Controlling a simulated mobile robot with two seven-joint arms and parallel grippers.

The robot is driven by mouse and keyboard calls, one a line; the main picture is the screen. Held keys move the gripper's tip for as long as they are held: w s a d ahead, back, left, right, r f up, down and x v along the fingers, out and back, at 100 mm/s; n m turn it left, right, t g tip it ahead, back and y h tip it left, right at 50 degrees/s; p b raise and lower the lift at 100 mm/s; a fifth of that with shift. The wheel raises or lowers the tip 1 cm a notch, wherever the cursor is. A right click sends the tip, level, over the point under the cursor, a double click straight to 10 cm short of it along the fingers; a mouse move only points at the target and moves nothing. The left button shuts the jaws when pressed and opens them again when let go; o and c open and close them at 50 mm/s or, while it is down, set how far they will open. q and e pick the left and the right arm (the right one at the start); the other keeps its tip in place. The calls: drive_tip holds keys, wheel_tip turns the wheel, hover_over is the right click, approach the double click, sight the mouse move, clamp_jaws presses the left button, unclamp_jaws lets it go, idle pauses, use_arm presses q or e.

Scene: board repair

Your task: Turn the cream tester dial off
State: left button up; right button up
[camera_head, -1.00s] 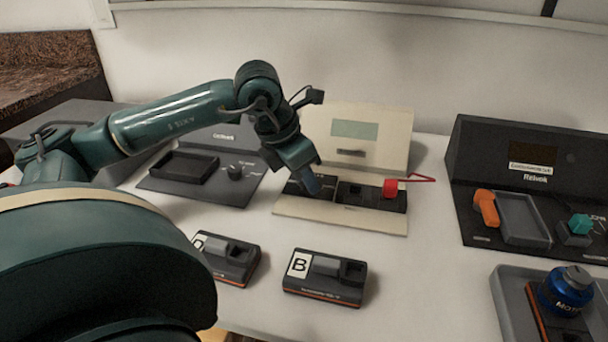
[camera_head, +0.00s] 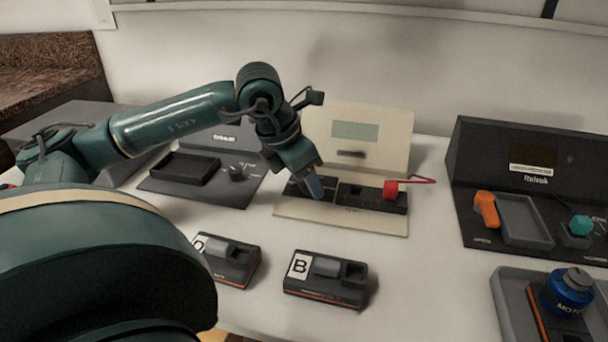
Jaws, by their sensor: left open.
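The cream tester (camera_head: 357,134) stands at the back middle of the table, with an upright panel, a grey-green screen and a flat base. A dark module (camera_head: 350,194) lies on its base, and a red block (camera_head: 390,189) with a red wire sits at the module's right end. My left gripper (camera_head: 314,190) points down over the left part of the module. Its fingers hide that part, and I cannot tell whether they touch it. The tester's dial cannot be made out; it may be behind the gripper. My right gripper is not in view.
Two dark modules, one labelled B (camera_head: 325,280), lie in front. A grey unit (camera_head: 200,196) with a tray stands left. A tray holds a blue can (camera_head: 566,294).

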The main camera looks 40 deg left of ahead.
use_arm(q)
drive_tip(key=p+v, duration=0.1)
drive_tip(key=v, duration=1.2)
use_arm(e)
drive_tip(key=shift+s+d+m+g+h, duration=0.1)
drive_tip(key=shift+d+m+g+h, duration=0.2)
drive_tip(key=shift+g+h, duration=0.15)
use_arm(q)
drive_tip(key=shift+s+r+p, duration=0.1)
drive_tip(key=shift+p, duration=0.2)
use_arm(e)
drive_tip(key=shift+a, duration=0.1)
